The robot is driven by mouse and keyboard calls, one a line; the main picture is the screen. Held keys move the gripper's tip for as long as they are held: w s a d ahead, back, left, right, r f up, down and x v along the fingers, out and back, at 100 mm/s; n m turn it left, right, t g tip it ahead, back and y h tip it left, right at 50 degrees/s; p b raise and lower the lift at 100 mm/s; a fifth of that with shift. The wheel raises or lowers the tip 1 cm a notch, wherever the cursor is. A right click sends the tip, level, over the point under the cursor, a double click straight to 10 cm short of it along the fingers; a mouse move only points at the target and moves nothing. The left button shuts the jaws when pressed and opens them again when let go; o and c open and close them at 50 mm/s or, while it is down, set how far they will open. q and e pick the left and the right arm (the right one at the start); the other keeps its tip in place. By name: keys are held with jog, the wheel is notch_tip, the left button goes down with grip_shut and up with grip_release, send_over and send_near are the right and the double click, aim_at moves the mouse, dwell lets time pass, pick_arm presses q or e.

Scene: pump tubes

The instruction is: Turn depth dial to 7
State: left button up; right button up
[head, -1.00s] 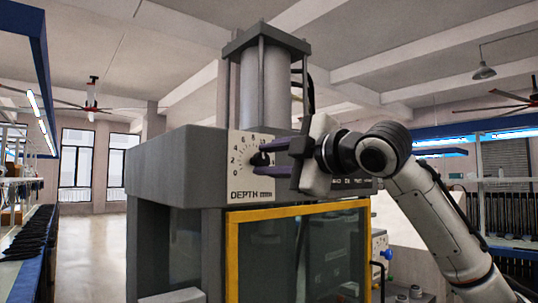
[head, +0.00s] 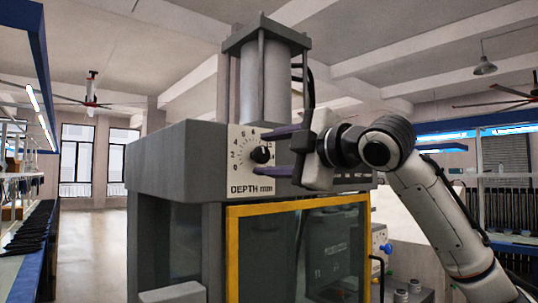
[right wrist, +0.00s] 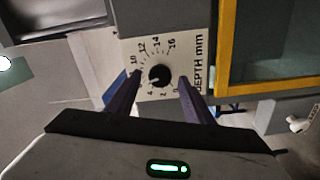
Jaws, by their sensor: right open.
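The black depth dial (head: 261,154) sits on a white scale plate (head: 243,178) marked "DEPTH mm" on the machine's front. It also shows in the right wrist view (right wrist: 159,75), with numbers from 0 to 16 around it. I cannot clearly tell which number its mark points to. My right gripper (head: 266,152) is open, with one purple finger above the dial and one below it. In the right wrist view, the fingers of the gripper (right wrist: 160,82) stand on either side of the dial with gaps. My left gripper is not in view.
The grey machine (head: 165,165) carries a vertical cylinder (head: 264,85) on top. A yellow-framed window (head: 232,255) lies below the plate. Shelving (head: 505,170) stands at the right, and a blue-edged bench (head: 38,262) at the left. Open floor shows at left.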

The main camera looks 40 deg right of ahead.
jog(key=s+b, duration=0.2)
jog(key=s, duration=0.8)
jog(key=shift+d, duration=0.35)
